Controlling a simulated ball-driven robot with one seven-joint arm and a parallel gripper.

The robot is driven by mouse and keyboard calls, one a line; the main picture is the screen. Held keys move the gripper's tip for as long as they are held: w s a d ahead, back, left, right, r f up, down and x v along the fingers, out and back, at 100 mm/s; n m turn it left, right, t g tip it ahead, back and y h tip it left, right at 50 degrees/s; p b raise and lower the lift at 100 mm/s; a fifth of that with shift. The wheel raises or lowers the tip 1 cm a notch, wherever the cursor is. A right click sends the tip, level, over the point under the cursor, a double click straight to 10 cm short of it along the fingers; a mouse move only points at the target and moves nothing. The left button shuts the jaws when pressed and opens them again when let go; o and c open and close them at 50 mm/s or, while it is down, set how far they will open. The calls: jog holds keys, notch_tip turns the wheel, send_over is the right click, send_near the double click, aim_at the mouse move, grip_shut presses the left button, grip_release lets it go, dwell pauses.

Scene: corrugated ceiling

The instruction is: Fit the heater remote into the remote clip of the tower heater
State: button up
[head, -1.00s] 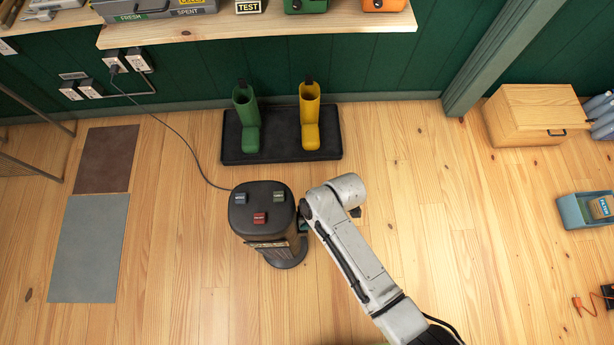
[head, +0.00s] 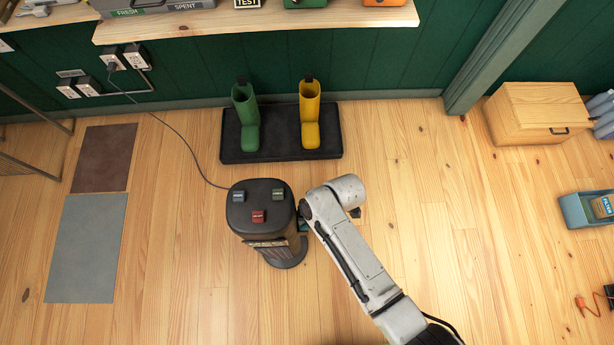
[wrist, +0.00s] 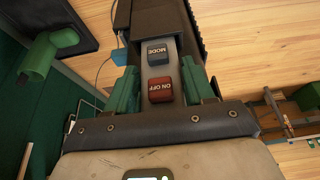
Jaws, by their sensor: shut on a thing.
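The tower heater (head: 262,222) is a dark upright body with blue, green and red buttons on its top, seen from above in the head view. My gripper (wrist: 161,88) is at the heater's right side, mostly hidden behind my arm there. In the wrist view its green fingers are shut on the sides of the heater remote (wrist: 159,72), which is grey with a dark MODE button and a red ON OFF button. The remote's far end meets a dark part of the heater (wrist: 155,16). The clip is not clearly distinguishable, and I cannot tell whether the remote is inside it.
A black tray (head: 281,148) with a green boot (head: 246,120) and a yellow boot (head: 310,118) stands behind the heater by the wall. The heater's cord (head: 190,150) runs to a wall outlet. A wooden box (head: 538,115) is at the right.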

jog(key=shift+f+b, duration=0.45)
jog(key=shift+f, duration=0.15)
jog(key=o, duration=1.2)
jog(key=shift+o, duration=0.2)
jog(key=shift+r, duration=0.1)
jog(key=p+v, duration=0.1)
jog(key=v, duration=0.9)
jog(key=shift+r, duration=0.35)
jog(key=shift+d, duration=0.15)
jog(key=s+d+r+m+h, duration=0.2)
jog(key=s+d+r+m, duration=0.2)
jog(key=d+m, duration=0.5)
jog(key=s+d+r+m+h, duration=0.2)
jog(key=s+d+r+m, duration=0.3)
jog(key=s+d+m, duration=0.4)
jog(key=d, duration=0.3)
jog(key=shift+s+t+h, duration=0.25)
jog(key=shift+t+h, duration=0.15)
